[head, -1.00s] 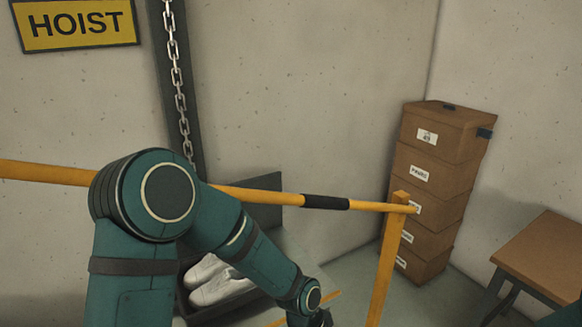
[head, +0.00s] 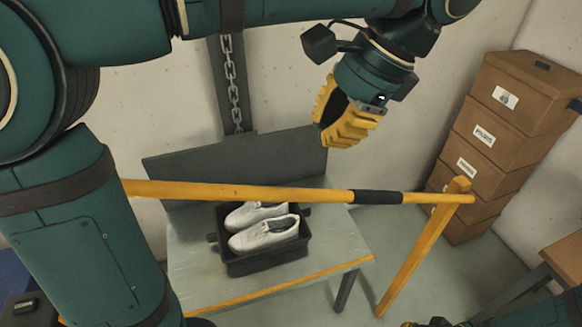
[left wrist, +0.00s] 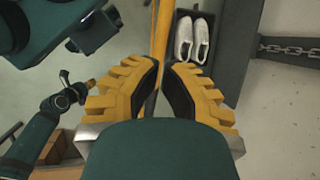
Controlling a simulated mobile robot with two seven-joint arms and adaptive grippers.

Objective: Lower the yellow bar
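The yellow bar (head: 250,193) runs nearly level across the head view, with a black sleeve (head: 377,197) near its right part. Its right end lies at the top of a yellow post (head: 415,262). My left gripper (head: 340,122) hangs above the bar, apart from it, to the left of the sleeve. In the left wrist view the fingers (left wrist: 163,72) are apart with nothing held, and the bar (left wrist: 162,35) shows beyond the gap. My right gripper (left wrist: 88,86) is small there, off to the left; its fingers are too small to read.
White shoes (head: 262,234) sit in a black tray (head: 265,264) on a grey bench (head: 195,270) under the bar. A chain (head: 232,85) hangs on the wall behind. Stacked brown boxes (head: 490,140) and a wooden table (head: 566,258) stand at the right. The floor beyond the post is clear.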

